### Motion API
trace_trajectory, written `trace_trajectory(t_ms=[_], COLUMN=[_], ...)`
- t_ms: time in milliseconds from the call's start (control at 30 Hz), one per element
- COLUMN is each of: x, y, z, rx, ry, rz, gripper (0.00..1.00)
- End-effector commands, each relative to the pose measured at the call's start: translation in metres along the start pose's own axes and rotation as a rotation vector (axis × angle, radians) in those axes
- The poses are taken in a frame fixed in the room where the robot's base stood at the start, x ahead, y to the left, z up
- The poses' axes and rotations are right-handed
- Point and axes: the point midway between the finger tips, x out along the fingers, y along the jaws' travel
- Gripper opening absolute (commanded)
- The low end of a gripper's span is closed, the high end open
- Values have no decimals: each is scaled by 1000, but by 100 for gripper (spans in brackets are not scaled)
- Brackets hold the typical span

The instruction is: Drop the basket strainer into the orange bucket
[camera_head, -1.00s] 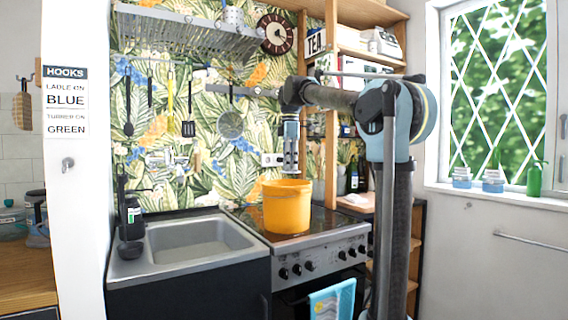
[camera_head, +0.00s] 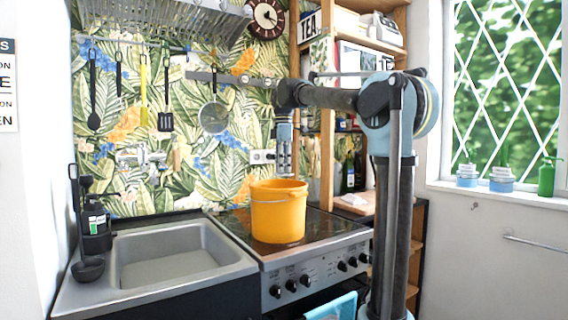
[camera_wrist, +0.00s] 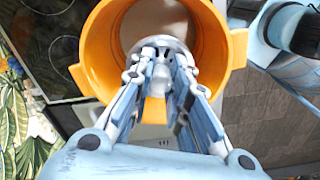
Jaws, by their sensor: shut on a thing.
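The orange bucket (camera_head: 278,215) stands upright on the black cooktop. In the wrist view its round mouth and rim (camera_wrist: 94,50) lie below my fingers. My gripper (camera_head: 285,172) points straight down over the bucket's mouth, its tips close to rim height. In the wrist view my gripper (camera_wrist: 161,76) is shut on the basket strainer (camera_wrist: 162,45), a small pale metal piece with dark holes, seen over the bucket's opening. The fingers hide part of the strainer. The strainer is too small to make out in the head view.
A steel sink (camera_head: 170,255) is left of the cooktop (camera_head: 320,228). Utensils and a round sieve (camera_head: 213,117) hang on the back wall. A wooden shelf unit (camera_head: 328,150) stands behind my arm. The cooktop around the bucket is clear.

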Motion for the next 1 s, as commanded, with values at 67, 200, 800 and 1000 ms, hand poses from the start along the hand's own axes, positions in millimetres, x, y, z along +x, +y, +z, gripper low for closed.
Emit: trace_trajectory(t_ms=[67, 200, 800, 1000], x=[9, 21, 31, 31], y=[0, 0, -1, -1], z=[-2, -2, -2, -2], rx=[-2, -3, -2, -2], ry=[0, 0, 0, 0], rz=[0, 0, 0, 0], gripper=[0, 0, 37, 40])
